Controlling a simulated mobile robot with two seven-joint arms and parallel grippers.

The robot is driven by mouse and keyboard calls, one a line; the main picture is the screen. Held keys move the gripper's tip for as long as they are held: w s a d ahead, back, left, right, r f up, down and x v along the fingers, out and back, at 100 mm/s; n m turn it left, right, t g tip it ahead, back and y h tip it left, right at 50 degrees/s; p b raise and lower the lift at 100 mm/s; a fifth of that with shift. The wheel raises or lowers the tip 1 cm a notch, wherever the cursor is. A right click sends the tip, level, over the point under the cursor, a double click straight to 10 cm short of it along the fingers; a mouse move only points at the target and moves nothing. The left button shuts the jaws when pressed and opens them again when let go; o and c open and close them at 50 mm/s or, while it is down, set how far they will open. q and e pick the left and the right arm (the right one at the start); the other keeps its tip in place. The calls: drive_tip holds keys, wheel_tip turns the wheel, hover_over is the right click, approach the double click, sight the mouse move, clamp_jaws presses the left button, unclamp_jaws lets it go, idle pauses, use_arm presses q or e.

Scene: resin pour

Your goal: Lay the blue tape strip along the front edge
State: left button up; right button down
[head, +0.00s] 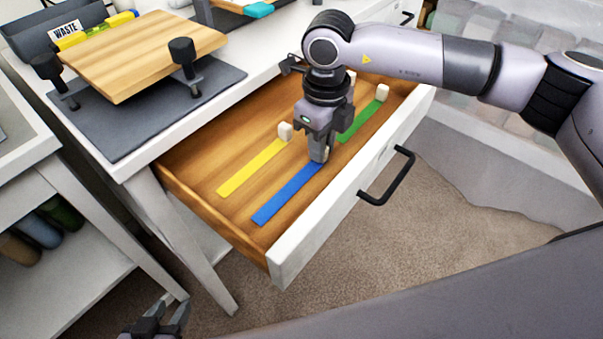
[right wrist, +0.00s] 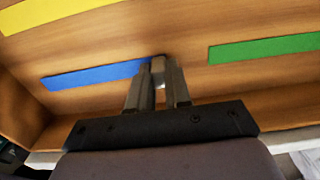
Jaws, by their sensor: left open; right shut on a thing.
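The blue tape strip (head: 287,194) lies in the open wooden drawer, near and along the drawer's white front. My right gripper (head: 320,157) points down into the drawer at the strip's right end. In the right wrist view the blue strip (right wrist: 95,75) runs up to my right gripper (right wrist: 158,75), which is shut on a pale tab at the strip's end; the fingers hide part of the tab. My left gripper (head: 160,318) is open and empty, low at the bottom left, outside the drawer. A wooden board (head: 140,55) stands on clamps on a dark mat (head: 150,118).
A yellow strip (head: 252,167) and a green strip (head: 363,121) with pale tabs lie in the drawer (head: 190,195). The drawer's black handle (head: 388,182) sticks out in front. A waste box (head: 45,38) stands behind the board. Carpet is clear in front.

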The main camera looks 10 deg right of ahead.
drive_tip(key=shift+r, duration=0.15)
idle(0.4)
drive_tip(key=shift+r+p, duration=0.65)
drive_tip(key=shift+r, duration=0.3)
drive_tip(key=shift+r+p, duration=1.3)
drive_tip(key=shift+r, duration=1.05)
drive_tip(key=shift+r+p, duration=0.35)
drive_tip(key=shift+r, duration=0.25)
